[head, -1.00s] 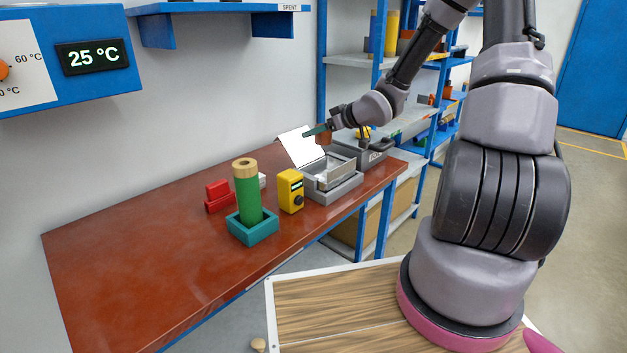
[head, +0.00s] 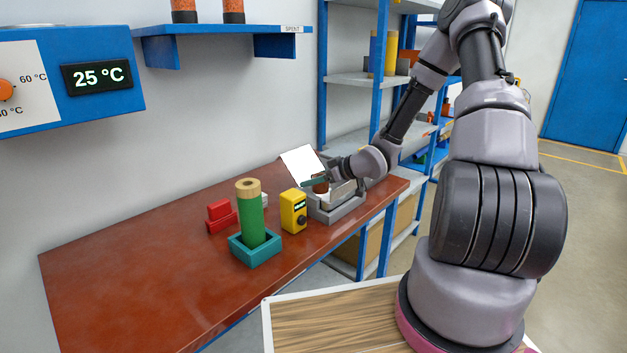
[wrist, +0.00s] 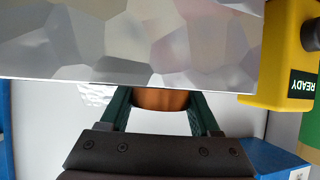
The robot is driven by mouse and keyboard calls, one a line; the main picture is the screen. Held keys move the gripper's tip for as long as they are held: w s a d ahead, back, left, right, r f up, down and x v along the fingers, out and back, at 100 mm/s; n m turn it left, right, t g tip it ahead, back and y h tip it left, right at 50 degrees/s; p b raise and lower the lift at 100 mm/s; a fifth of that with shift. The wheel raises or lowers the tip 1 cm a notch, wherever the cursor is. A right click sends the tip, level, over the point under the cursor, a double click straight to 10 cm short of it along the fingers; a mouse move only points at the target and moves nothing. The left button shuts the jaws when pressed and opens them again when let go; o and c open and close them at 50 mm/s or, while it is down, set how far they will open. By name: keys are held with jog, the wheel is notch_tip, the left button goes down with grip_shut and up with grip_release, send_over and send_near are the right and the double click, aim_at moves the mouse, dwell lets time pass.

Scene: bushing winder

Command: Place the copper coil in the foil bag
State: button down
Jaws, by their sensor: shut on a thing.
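My gripper (head: 313,182) is shut on the copper coil (head: 320,186), low over the grey holder at the far end of the red table. In the wrist view the coil (wrist: 160,100) sits between the two green fingers of my gripper (wrist: 160,110). Its far part is hidden behind the silvery, crinkled foil bag (wrist: 130,40), so the coil is at or just inside the bag's edge; I cannot tell how deep.
A yellow device (head: 293,211) stands close left of the grey holder (head: 345,209); its display reads READY in the wrist view. A green cylinder (head: 249,215) stands in a teal base, with a red block (head: 220,215) behind. A white panel (head: 302,162) rises behind the holder. The table's near left is clear.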

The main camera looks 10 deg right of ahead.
jog(key=shift+s+f, duration=0.1)
jog(key=shift+f, duration=0.45)
jog(key=shift+c, duration=0.8)
grip_release()
jog(key=shift+o, duration=0.2)
jog(key=shift+s+f, duration=0.15)
